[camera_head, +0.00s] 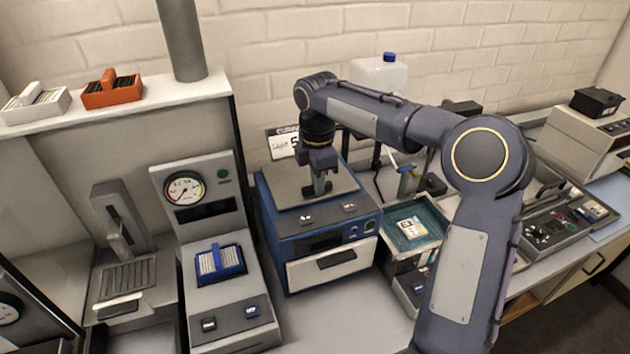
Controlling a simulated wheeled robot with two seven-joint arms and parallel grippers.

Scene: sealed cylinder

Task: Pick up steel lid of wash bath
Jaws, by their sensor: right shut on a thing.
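The wash bath (297,245) is a blue box with a grey front drawer, in the middle of the head view. Its flat steel lid (287,184) covers the top and looks level; I cannot tell whether there is a gap under it. My right gripper (319,189) points straight down over the middle of the lid and is shut on it, probably at a handle that the fingers hide. My left gripper is not in view.
A grey unit with a pressure gauge (185,189) and a blue rack (220,263) stands close on the left. A teal-rimmed tray (440,234) is on the right. A white jug (377,75) stands behind. An orange rack (112,92) sits on the upper left shelf.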

